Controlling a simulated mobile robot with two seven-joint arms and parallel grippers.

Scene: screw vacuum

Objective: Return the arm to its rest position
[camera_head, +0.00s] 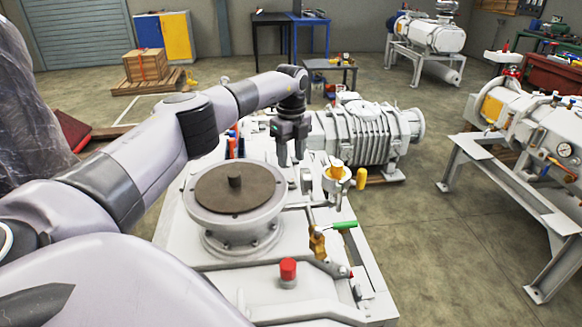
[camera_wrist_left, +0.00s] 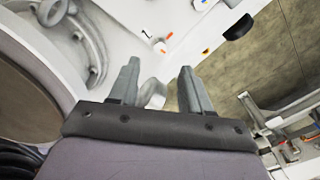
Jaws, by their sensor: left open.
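My left arm (camera_head: 150,150) reaches in from the left across the white vacuum machine (camera_head: 210,255). My left gripper (camera_head: 291,160) points down above the machine's far part, behind the round flange with a brown cover (camera_head: 215,195). Its two fingers are apart. In the left wrist view the left gripper (camera_wrist_left: 159,70) shows the same open fingers. A pale grey part (camera_wrist_left: 152,93) shows between them; I cannot tell its distance from the fingers. My right gripper is not in view.
A ribbed grey pump (camera_head: 355,138) lies just beyond the gripper. Open floor (camera_head: 425,215) lies to the right.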

